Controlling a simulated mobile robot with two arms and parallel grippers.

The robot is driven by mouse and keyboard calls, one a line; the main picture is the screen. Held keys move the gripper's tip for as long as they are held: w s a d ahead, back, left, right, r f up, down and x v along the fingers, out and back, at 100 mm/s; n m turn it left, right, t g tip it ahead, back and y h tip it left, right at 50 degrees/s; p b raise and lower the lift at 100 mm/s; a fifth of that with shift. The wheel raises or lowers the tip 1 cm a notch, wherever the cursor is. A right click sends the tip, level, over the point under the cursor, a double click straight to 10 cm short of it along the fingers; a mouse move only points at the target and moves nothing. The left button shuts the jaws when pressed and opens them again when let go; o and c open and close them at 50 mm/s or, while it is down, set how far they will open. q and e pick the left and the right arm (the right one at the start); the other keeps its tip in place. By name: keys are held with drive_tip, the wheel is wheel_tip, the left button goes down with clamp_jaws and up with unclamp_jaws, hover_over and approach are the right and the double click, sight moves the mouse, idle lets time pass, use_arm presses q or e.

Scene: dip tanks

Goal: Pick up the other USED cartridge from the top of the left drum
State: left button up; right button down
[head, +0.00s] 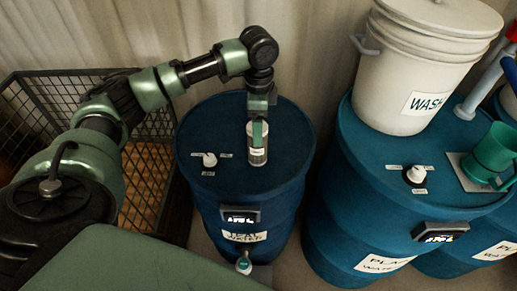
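A small silver cartridge (257,157) with a pale label band stands upright on the top of the left blue drum (222,115), right of its middle. The label's writing is too small to read. My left gripper (258,138) points straight down over the cartridge, and its green finger covers the cartridge's upper part. The finger gap is hidden, so I cannot tell whether it grips. My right gripper is out of view.
A white-capped fitting (209,160) with small labels is on the left drum. A wire mesh basket (150,165) stands left of it. The right drum (350,150) carries a white WASH bucket (400,80), another capped fitting (415,174) and a green mug (490,155).

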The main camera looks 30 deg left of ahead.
use_arm(q)
drive_tip(key=shift+s+f+p, duration=0.2)
drive_tip(key=shift+f+p, duration=0.1)
drive_tip(key=shift+f, duration=0.7)
drive_tip(key=f, duration=0.1)
drive_tip(key=f+p, duration=0.1)
drive_tip(key=f, duration=0.1)
drive_tip(key=f+p, duration=0.1)
drive_tip(key=f, duration=0.1)
drive_tip(key=shift+w+a+f, duration=0.2)
drive_tip(key=shift+w+a, duration=0.05)
drive_tip(key=shift+a, duration=0.05)
drive_tip(key=shift+f, duration=0.35)
drive_tip(key=c, duration=1.7)
clamp_jaws()
drive_tip(key=shift+r, duration=0.2)
